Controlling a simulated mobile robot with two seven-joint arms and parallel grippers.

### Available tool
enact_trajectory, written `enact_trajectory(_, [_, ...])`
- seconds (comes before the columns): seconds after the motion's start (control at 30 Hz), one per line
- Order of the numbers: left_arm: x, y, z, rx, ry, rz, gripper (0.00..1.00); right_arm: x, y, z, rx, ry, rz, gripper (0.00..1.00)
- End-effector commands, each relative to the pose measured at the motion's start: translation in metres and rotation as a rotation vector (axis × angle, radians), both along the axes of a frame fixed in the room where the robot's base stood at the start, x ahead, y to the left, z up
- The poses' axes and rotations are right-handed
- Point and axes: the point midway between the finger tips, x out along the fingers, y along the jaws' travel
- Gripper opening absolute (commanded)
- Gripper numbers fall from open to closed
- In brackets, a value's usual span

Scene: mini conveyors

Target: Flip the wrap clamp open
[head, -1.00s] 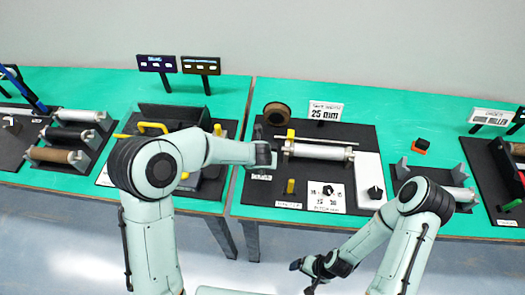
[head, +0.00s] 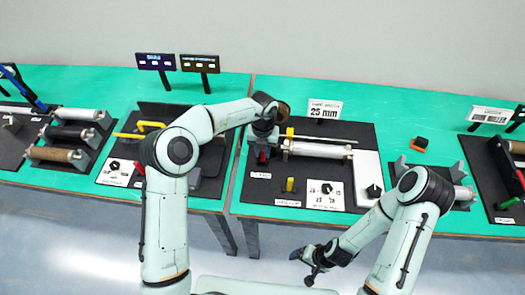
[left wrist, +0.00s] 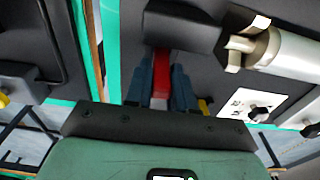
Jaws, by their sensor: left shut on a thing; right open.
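The wrap clamp's red lever (head: 263,155) stands at the left end of the dark middle station, beside the silver roller (head: 320,149). In the left wrist view the red lever (left wrist: 162,72) sits between the blue fingers, with a dark block beyond it. My left gripper (head: 262,148) points down from above and is shut on the red lever; its contact is partly hidden in the head view. My right gripper (head: 303,265) is open and empty, low in front of the table, away from the station.
A yellow lever (head: 290,185) and a white dial plate (head: 325,194) lie in front of the roller. A white panel with a black knob (head: 374,190) is to the right. A "25 mm" sign (head: 325,109) stands behind.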

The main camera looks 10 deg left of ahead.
Motion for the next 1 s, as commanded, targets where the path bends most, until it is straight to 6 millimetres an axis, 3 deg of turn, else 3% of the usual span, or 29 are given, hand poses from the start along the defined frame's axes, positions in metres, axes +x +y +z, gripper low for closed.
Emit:
enact_trajectory(0.37, [0.002,0.000,0.002,-0.001,0.000,0.002,0.00,0.001,0.000,0.000,0.000,-0.001,0.000,0.89])
enact_trajectory(0.4, [0.002,0.000,0.002,-0.001,0.000,0.002,0.30,0.001,0.000,0.000,0.000,-0.001,0.000,0.89])
enact_trajectory(0.47, [0.002,0.000,0.002,-0.001,0.000,0.002,0.45,0.001,0.000,0.000,0.000,-0.001,0.000,0.89])
enact_trajectory(0.8, [0.001,0.000,0.003,0.000,0.002,0.002,0.45,0.000,0.000,0.000,0.000,-0.001,0.000,0.89])
enact_trajectory(1.0, [0.004,0.000,0.032,-0.001,-0.003,0.003,0.45,0.000,0.000,0.000,0.000,-0.001,0.000,0.89])
